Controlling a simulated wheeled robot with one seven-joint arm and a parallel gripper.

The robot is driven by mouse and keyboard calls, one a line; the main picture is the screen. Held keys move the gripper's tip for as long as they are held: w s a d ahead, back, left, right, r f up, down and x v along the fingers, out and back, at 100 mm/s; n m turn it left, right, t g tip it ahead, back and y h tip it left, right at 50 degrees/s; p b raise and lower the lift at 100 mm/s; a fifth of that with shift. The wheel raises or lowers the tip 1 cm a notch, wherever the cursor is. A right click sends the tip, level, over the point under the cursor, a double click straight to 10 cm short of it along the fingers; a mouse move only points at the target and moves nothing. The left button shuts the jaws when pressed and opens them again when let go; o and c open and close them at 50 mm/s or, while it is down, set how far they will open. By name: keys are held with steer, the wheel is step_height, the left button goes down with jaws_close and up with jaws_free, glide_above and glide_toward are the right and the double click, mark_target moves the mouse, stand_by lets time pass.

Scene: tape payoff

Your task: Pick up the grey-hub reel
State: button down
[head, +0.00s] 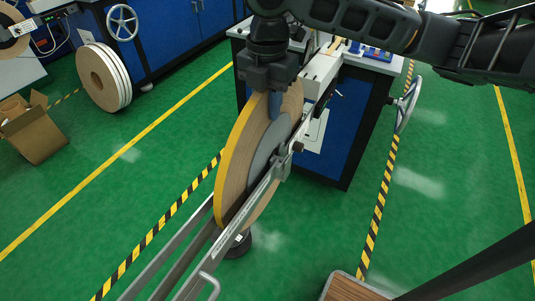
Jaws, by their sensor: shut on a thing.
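The grey-hub reel (236,165) is a large disc with a tan face, a yellow outer edge and a grey hub (271,143). It stands upright, and a metal rail or arm (255,192) with a small knob crosses in front of its hub. My gripper (272,98) comes down from above onto the upper part of the reel and is shut on it. The fingertips are partly hidden, and I cannot tell whether the reel still sits on the payoff's shaft.
A blue machine cabinet (352,135) with a handwheel (408,105) stands just behind the reel. White-sided reels (115,75) lean by another blue cabinet at upper left. An open cardboard box (35,135) stands at left. Green floor (110,180) is clear between them.

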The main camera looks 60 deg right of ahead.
steer(key=shift+r, duration=0.2)
stand_by(0.5)
step_height(320, 180, up, 28)
steer(key=p, duration=0.1)
steer(key=shift+p, duration=0.3)
steer(key=shift+f, duration=0.1)
